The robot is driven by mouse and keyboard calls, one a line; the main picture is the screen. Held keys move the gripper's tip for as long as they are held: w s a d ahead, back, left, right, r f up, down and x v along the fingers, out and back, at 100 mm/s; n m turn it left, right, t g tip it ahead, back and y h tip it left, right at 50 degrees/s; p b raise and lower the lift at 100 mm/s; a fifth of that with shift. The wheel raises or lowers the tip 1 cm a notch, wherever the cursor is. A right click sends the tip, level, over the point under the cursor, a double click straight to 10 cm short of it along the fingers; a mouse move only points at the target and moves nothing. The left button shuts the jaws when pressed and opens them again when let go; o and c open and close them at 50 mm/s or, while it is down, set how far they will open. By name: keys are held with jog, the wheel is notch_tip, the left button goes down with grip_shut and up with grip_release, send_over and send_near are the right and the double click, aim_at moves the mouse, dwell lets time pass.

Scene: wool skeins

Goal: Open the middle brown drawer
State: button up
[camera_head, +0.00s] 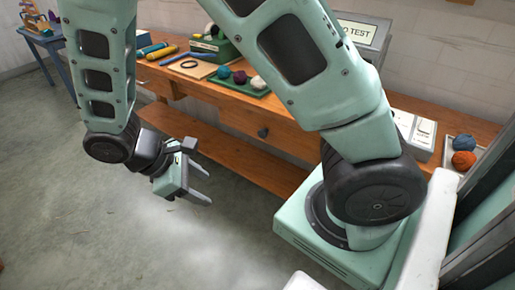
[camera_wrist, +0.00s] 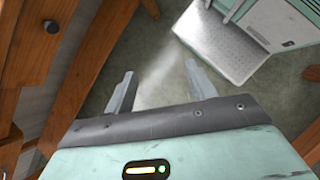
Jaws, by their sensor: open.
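The brown drawer front (camera_head: 238,121) is set in the front of the wooden workbench, with a dark round knob (camera_head: 263,132). It looks closed, and my arm hides part of the bench front to its right. My gripper (camera_head: 206,183) is open and empty, in front of the bench, lower and to the left of the knob. In the wrist view my gripper (camera_wrist: 160,68) has its two fingers apart with only floor between them. The knob also shows there (camera_wrist: 51,26) at the upper left, on the brown wood, well away from the fingers.
A wooden lower shelf (camera_head: 225,163) runs under the bench. On the bench top, a green tray (camera_head: 257,92) holds several wool balls. Orange and blue balls (camera_head: 463,160) lie at the right. Grey floor (camera_head: 110,220) is clear to the left.

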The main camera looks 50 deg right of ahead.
jog(key=w+d+f+n+h+b, duration=0.2)
jog(key=w+d+f+h+b, duration=0.35)
jog(key=d+f, duration=0.5)
jog(key=n+t+h+b, duration=0.2)
jog(key=n+h+b, duration=0.1)
jog(key=h, duration=0.4)
send_near(261, 135)
jog(key=d, duration=0.4)
jog(key=d+b, duration=0.1)
jog(key=d, duration=0.3)
jog(key=shift+s+d+r, duration=0.1)
jog(key=shift+s+r, duration=0.1)
jog(key=shift+r, duration=0.05)
grip_shut()
